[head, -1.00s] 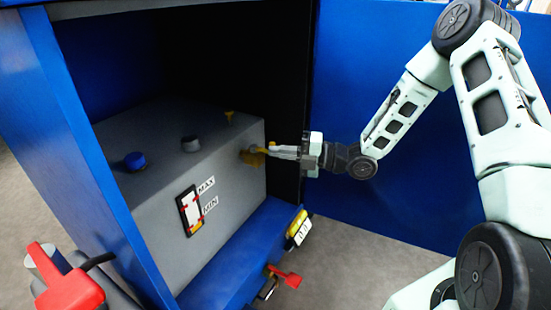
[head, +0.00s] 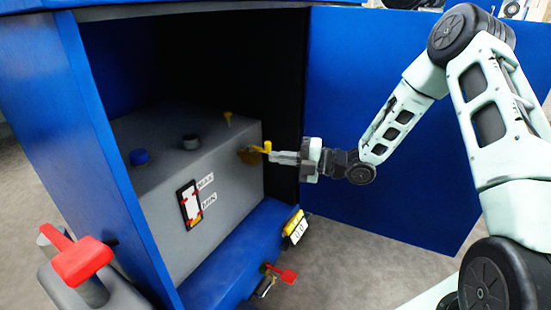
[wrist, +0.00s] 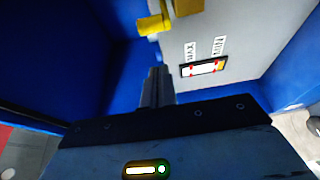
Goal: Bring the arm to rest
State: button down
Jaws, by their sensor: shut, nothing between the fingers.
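My gripper (head: 274,157) is shut and empty in the head view, at the right front edge of the open blue cabinet (head: 90,150). Its tips are close to a yellow valve handle (head: 266,147) on the side of a grey tank (head: 215,165). In the wrist view my shut fingers (wrist: 157,80) point into the cabinet, with the yellow handle (wrist: 150,25) beyond them and apart from them in the picture. My arm reaches in from the right.
The blue door (head: 390,120) stands open behind my arm. Red handles stand at the cabinet's lower front (head: 286,275) and at lower left (head: 82,260).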

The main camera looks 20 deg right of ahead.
jog(key=w+d+p+v, duration=0.1)
jog(key=v, duration=0.6)
jog(key=a+r+m+g+h, duration=0.25)
jog(key=a+m+h, duration=0.65)
jog(key=a, duration=0.5)
jog(key=s+a+r+m+g+h, duration=0.2)
jog(key=s+m+g, duration=0.15)
jog(key=s, duration=0.75)
jog(key=s+a+r+m+g+h, duration=0.15)
jog(key=s+m, duration=0.35)
jog(key=s, duration=0.6)
jog(key=s+a+r+m+g+h, duration=0.1)
jog(key=s+m+g+h, duration=0.2)
jog(key=s, duration=0.7)
notch_tip(320, 180, up, 30)
jog(key=m+y+p, duration=0.1)
jog(key=p, duration=2.9)
jog(key=shift+a, duration=0.15)
jog(key=shift+w+f+t, duration=0.15)
jog(key=shift+t, duration=0.1)
